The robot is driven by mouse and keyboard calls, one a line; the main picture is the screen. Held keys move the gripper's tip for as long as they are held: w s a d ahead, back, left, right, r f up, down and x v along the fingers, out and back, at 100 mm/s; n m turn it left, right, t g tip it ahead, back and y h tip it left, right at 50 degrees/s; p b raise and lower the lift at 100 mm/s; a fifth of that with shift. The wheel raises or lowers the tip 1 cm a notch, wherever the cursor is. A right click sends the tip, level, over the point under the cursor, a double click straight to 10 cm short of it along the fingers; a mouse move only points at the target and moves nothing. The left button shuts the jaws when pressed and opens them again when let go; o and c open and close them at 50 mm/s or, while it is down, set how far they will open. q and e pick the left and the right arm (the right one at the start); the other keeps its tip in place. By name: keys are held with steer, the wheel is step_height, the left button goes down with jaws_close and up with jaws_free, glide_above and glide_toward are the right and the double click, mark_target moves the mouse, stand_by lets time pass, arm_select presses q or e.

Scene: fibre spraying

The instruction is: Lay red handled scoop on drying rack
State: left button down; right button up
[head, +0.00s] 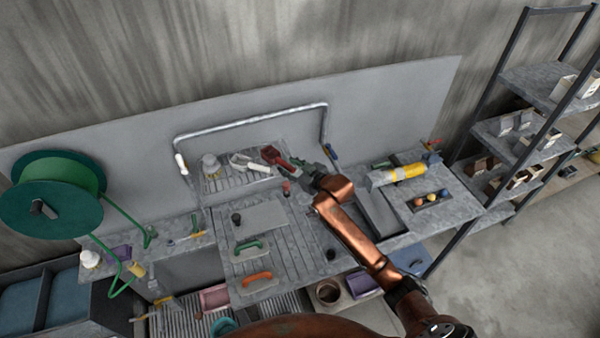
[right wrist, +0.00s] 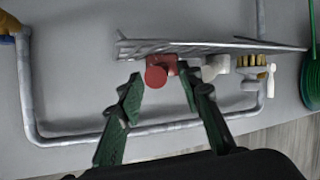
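The red scoop (head: 271,155) lies at the right end of the ribbed drying rack (head: 212,186), at the back of the bench. In the right wrist view, which looks upside down, its red handle (right wrist: 157,76) sits against the rack's thin grey edge (right wrist: 215,46). My right gripper (head: 304,168) is just right of the scoop. In the right wrist view its green fingers (right wrist: 161,84) are spread and empty, one on each side of the red handle, with visible gaps. My left gripper is not in view.
White items (head: 245,162) lie left of the scoop on the rack. A bent pipe frame (head: 250,113) arches behind it. A green reel (head: 50,195) stands at left. Green- and orange-handled trowels (head: 257,279) lie on the front bench.

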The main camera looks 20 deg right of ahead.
steer(key=b+v, duration=0.1)
steer(key=v, duration=0.8)
